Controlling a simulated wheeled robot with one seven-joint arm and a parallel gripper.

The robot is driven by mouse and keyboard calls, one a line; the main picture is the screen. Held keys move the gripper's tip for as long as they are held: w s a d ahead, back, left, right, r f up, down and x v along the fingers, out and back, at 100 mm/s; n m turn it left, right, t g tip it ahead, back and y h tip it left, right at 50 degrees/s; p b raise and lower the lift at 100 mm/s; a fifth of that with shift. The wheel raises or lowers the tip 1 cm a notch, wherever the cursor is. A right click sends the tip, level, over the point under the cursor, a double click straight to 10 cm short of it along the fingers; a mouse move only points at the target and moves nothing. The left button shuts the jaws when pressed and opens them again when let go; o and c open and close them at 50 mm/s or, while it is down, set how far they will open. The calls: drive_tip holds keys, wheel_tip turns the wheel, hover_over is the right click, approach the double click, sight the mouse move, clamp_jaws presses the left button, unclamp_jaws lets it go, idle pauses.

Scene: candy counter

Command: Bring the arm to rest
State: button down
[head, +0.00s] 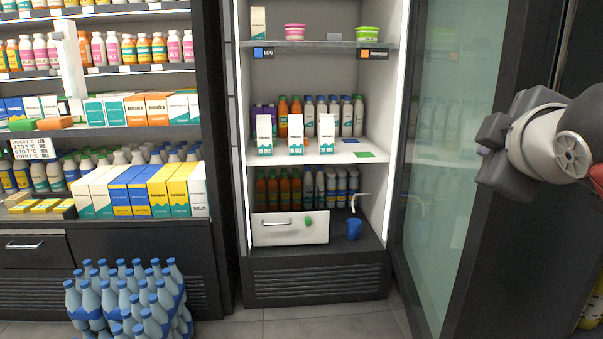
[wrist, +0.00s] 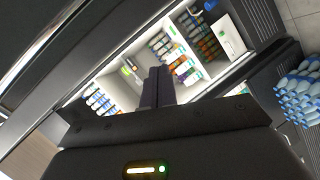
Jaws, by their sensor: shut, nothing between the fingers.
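My gripper (head: 490,150) is at the right of the head view, raised in front of the open fridge door. It is clear of the shelves and touches nothing that I can see. In the wrist view its two fingers (wrist: 158,88) are together with nothing between them. The fridge (head: 315,270) stands open in the middle of the head view, with cartons, bottles and tubs on its shelves. The wrist view shows the same fridge tilted, beyond my fingers.
The glass fridge door (head: 445,170) stands open on the right, close to my arm. A stack of blue-capped bottles (head: 130,300) stands on the floor at the lower left. A white drawer (head: 290,229) and a blue cup (head: 354,229) are in the fridge's bottom. Stocked shelves fill the left.

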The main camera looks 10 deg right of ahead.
drive_tip(key=s+a+f+m+g+y, duration=0.1)
drive_tip(key=a+f+m+g+y, duration=0.1)
drive_tip(key=a+f, duration=0.4)
drive_tip(key=s+a+f+m+g+y, duration=0.2)
drive_tip(key=a+f, duration=0.4)
drive_tip(key=f, duration=0.9)
drive_tip(key=s+a+f+m+g+y, duration=0.1)
drive_tip(key=a+f+m+g+y, duration=0.1)
drive_tip(key=a+f, duration=0.4)
wheel_tip(320, 180, down, 4)
drive_tip(key=m+g+p, duration=0.1)
drive_tip(key=m, duration=0.1)
drive_tip(key=shift+s+a+f+m+g, duration=0.2)
drive_tip(key=shift+s+a+m+g, duration=0.1)
drive_tip(key=shift+a, duration=0.05)
